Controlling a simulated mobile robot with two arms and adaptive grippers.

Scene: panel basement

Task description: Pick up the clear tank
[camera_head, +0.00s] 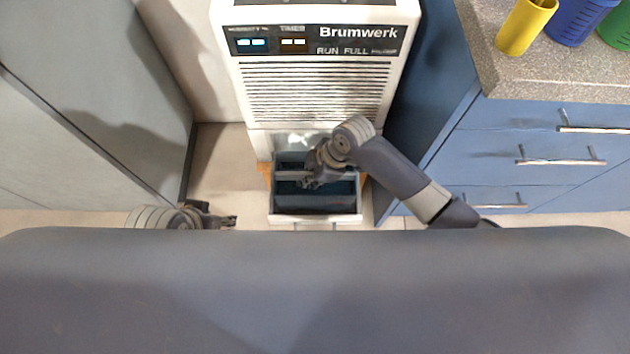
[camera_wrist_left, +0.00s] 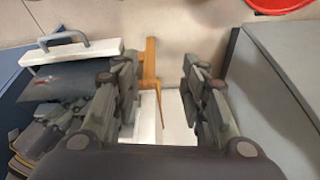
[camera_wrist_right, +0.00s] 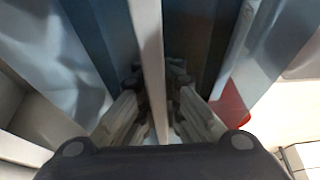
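The clear tank (camera_head: 316,203) shows as a dark, open-topped box with a pale front, at the foot of the white Brumwerk unit (camera_head: 318,90). It sticks out of the unit's lower opening. A pale bar crosses its top. My right gripper (camera_head: 310,182) reaches down to this bar; in the right wrist view the fingers (camera_wrist_right: 156,82) are closed in on both sides of it. The fingertips are partly hidden. My left gripper (camera_head: 232,221) is left of the tank, empty; the left wrist view shows its fingers (camera_wrist_left: 160,75) spread apart. The tank's white front with a grey handle (camera_wrist_left: 66,40) shows there too.
A grey cabinet (camera_head: 90,90) stands at the left, with a strip of bare floor beside the unit. Blue drawers (camera_head: 540,145) with bar handles stand at the right under a speckled counter (camera_head: 540,72) holding yellow, blue and green cups. A red object (camera_wrist_left: 285,5) lies in the left wrist view.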

